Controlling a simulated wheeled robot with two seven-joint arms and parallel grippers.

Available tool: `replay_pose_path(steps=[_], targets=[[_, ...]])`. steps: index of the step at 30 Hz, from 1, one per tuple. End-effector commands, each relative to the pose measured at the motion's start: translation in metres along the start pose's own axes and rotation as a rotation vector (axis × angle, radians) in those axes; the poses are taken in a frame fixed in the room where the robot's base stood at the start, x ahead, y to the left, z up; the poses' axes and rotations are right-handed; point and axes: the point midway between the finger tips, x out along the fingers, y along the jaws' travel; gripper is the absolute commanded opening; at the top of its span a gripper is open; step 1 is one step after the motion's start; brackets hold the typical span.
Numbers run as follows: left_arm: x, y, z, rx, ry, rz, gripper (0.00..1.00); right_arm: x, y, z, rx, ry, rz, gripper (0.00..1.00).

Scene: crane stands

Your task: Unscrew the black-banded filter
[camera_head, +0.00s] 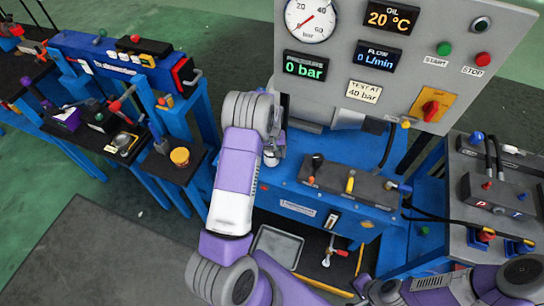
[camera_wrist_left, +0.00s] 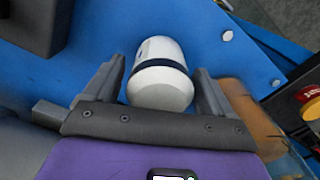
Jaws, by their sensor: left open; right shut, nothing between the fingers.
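The black-banded filter (camera_wrist_left: 160,86) is a white rounded cylinder with a dark band, in the middle of the left wrist view. My left gripper (camera_wrist_left: 160,68) is open, with one finger on each side of the filter; a small gap shows on both sides. In the head view a small part of the white filter (camera_head: 271,157) shows beside my left wrist, which hides most of the left gripper. My right arm comes in at the lower right of the head view, and its gripper (camera_head: 365,285) is shut and empty, low in front of the blue stand.
The blue stand (camera_head: 300,208) carries a grey block (camera_head: 345,183) with several levers, right of the filter. A gauge panel (camera_head: 400,60) rises behind. A grey tray (camera_head: 277,245) lies below in front. A grey unit (camera_head: 500,190) with hoses stands at right.

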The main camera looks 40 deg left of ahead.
Motion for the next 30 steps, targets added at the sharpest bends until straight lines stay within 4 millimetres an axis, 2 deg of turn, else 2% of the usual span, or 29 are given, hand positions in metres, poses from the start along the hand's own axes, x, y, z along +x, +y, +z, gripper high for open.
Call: replay_pose_path(steps=[5, 12, 17, 24, 30], targets=[[0.000, 0.000, 0.000, 0.114, 0.001, 0.001, 0.85, 0.003, 0.001, 0.000, 0.000, 0.000, 0.000, 0.00], [0.000, 0.000, 0.000, 0.428, 0.000, 0.001, 0.85, 0.008, 0.003, 0.000, 0.000, 0.000, 0.000, 0.00], [0.000, 0.000, 0.000, 0.521, 0.001, 0.001, 0.85, 0.009, 0.003, 0.000, 0.000, 0.000, 0.000, 0.00], [0.000, -0.001, 0.000, 0.835, 0.001, 0.001, 0.85, 0.012, 0.004, -0.001, 0.000, 0.000, 0.000, 0.00], [-0.001, 0.000, 0.000, 0.931, 0.001, 0.000, 0.85, 0.012, 0.004, -0.001, 0.000, 0.000, 0.000, 0.00]])
